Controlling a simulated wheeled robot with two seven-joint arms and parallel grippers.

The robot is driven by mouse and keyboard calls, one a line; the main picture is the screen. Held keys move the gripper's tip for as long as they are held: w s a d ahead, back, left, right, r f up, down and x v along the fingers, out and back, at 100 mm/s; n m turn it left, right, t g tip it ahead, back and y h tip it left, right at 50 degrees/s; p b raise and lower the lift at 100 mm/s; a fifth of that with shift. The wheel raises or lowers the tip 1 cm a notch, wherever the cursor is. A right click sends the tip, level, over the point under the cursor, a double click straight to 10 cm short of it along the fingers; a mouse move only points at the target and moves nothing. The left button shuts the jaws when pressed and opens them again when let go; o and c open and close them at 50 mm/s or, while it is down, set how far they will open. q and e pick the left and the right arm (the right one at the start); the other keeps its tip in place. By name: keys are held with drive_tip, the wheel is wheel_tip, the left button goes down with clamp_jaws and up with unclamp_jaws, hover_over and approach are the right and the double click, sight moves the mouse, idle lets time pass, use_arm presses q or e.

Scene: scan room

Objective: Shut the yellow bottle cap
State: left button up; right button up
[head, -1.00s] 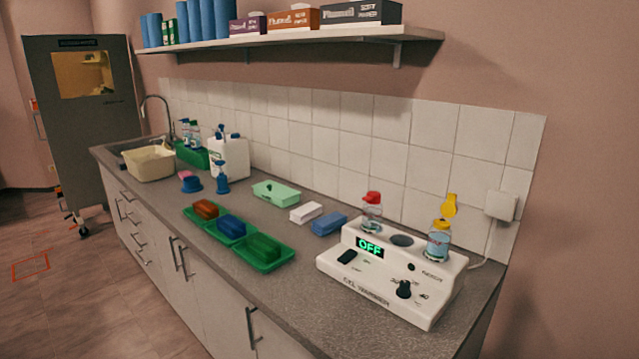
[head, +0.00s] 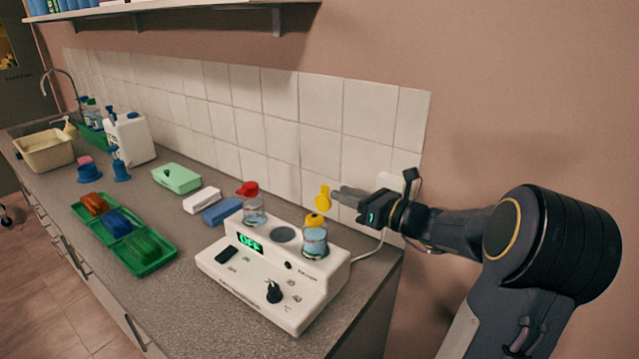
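The yellow bottle cap (head: 323,197) is flipped up and stands open above the neck of a clear bottle with blue contents (head: 315,240). The bottle stands upright in the right well of a white warmer (head: 270,280). My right gripper (head: 336,193) comes in from the right. Its fingers look shut together, with nothing seen between them. Their tips are right beside the raised cap, on its right; I cannot tell whether they touch it. My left gripper is not in view.
A second bottle with a red cap (head: 254,208) stands in the warmer's left well; the middle well (head: 285,234) is empty. The warmer's display reads OFF. A blue box (head: 222,211) and green trays (head: 150,262) lie to the left. The tiled wall (head: 318,135) is close behind.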

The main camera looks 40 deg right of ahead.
sight(325, 198)
drive_tip(key=x, duration=0.3)
drive_tip(key=p+x, duration=0.1)
drive_tip(key=x, duration=0.3)
drive_tip(key=shift+w+a, duration=0.2)
drive_tip(key=shift+a, duration=0.1)
drive_tip(key=shift+c, duration=0.5)
clamp_jaws()
